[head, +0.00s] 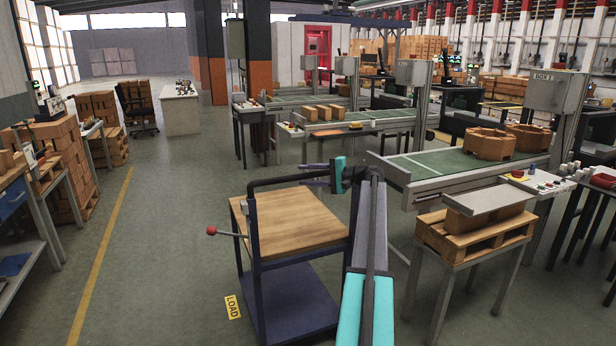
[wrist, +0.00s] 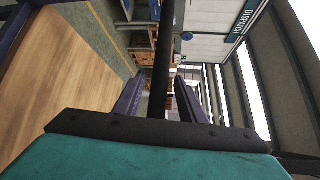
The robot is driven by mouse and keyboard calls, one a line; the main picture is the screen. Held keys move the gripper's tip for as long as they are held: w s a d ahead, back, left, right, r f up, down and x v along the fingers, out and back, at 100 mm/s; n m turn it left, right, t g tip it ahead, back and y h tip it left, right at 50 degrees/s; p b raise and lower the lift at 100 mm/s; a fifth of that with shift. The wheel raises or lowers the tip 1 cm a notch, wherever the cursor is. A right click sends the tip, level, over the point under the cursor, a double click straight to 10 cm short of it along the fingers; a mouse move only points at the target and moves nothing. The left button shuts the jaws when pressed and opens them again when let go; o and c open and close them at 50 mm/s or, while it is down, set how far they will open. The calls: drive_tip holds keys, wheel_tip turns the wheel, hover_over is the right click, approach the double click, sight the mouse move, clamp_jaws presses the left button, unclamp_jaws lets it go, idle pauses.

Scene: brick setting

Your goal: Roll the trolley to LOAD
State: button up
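The trolley (head: 290,222) stands in front of me, with a wooden top, a dark blue frame and lower shelf. My gripper (head: 308,176) is at the right part of the bar. In the wrist view its two purple fingers (wrist: 160,98) stand apart, with the black bar (wrist: 163,55) between them and gaps on both sides. The wooden top (wrist: 65,75) shows at left there. A yellow LOAD sign (head: 233,307) lies on the floor beside the trolley's lower left.
A conveyor (head: 440,162) with brown ring-shaped parts is close on the right, with a small table and pallet (head: 470,240) before it. Shelves and brick stacks (head: 65,165) line the left. A yellow floor line (head: 105,245) borders open floor left of the trolley.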

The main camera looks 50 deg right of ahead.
drive_tip(key=shift+s, duration=0.15)
drive_tip(key=b+v, duration=0.1)
drive_tip(key=v, duration=1.2)
drive_tip(key=shift+s+r, duration=0.15)
drive_tip(key=shift+s, duration=0.1)
drive_tip(key=shift+d, duration=0.15)
drive_tip(key=shift+s, duration=0.15)
